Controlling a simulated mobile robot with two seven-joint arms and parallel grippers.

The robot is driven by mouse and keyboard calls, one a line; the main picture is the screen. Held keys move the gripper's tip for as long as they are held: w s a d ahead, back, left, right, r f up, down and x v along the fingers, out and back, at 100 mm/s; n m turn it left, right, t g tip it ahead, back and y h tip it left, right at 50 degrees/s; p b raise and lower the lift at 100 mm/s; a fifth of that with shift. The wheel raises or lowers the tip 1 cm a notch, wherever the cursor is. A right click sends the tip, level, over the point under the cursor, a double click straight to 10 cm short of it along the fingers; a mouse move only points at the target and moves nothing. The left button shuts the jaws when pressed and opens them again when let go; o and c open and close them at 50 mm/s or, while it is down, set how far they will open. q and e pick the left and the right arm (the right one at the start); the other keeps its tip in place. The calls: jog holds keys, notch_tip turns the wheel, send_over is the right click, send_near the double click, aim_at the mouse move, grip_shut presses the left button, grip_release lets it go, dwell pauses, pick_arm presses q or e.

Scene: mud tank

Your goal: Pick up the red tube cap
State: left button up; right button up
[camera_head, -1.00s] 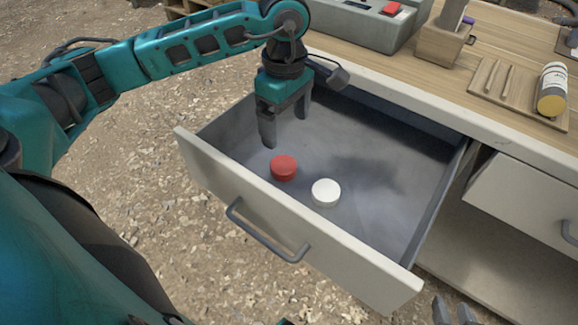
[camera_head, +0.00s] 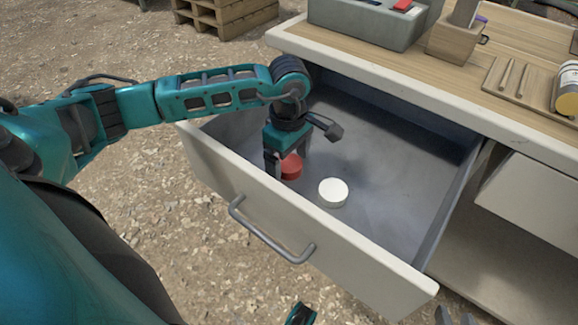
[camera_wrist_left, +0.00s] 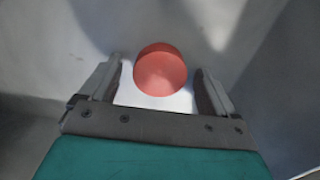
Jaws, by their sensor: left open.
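The red tube cap (camera_head: 291,167) lies in the open drawer, partly hidden by my left gripper (camera_head: 287,170) in the head view. My left gripper is low over the drawer floor with its jaws open. In the left wrist view the red cap (camera_wrist_left: 160,70) sits between the two spread fingers, a little nearer the left one, with a gap on each side. My right gripper (camera_head: 455,317) only just shows at the bottom edge of the head view, its two fingertips apart.
A white cap (camera_head: 333,192) lies in the drawer (camera_head: 395,195), right of the red one. The drawer's front wall with its handle (camera_head: 270,235) stands close to my left gripper. The workbench top (camera_head: 420,75) overhangs behind. The drawer's right part is bare.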

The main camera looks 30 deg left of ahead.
pick_arm(q)
jog(key=c, duration=1.1)
jog(key=shift+r, duration=0.15)
